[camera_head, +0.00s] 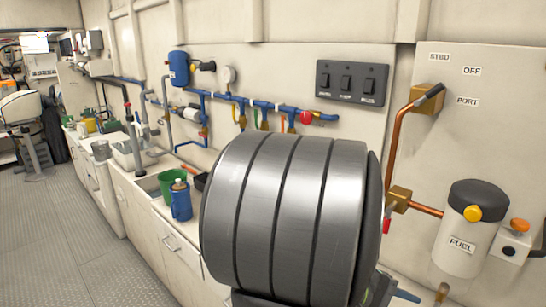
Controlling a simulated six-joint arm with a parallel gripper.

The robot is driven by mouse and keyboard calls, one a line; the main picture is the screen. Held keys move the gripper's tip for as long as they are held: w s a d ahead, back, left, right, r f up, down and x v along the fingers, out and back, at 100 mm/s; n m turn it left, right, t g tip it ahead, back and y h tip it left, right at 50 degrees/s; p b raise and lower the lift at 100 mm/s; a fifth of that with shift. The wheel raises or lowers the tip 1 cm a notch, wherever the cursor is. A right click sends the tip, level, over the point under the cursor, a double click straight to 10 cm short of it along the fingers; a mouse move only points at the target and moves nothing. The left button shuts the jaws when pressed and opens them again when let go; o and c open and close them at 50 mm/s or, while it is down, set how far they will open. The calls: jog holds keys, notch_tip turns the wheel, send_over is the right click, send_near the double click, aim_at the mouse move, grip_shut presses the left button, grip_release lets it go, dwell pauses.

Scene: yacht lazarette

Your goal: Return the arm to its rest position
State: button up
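My gripper does not show in this view, so I cannot see its fingers or whether it holds anything. A large, dark grey, banded part of my arm (290,220) fills the middle foreground. It hides part of the counter and the lower wall behind it.
A counter with drawers (165,235) runs along the wall, bearing a green bucket (173,190) and a blue bottle (181,203). Blue pipes (265,105) and a switch panel (352,83) are on the wall. A fuel filter (468,230) hangs at right. The left floor (50,240) is clear.

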jog(key=x, duration=1.5)
jog(key=shift+a, duration=0.1)
jog(key=v, duration=1.7)
jog(key=x, duration=1.6)
jog(key=shift+d+f, duration=0.15)
jog(key=shift+d, duration=0.15)
jog(key=shift+d+f, duration=0.1)
jog(key=shift+d, duration=0.15)
jog(key=shift+a+r+n+g+h, duration=0.1)
jog(key=shift+r+n+g+h, duration=0.5)
jog(key=shift+h, duration=0.5)
jog(key=shift+r, duration=0.1)
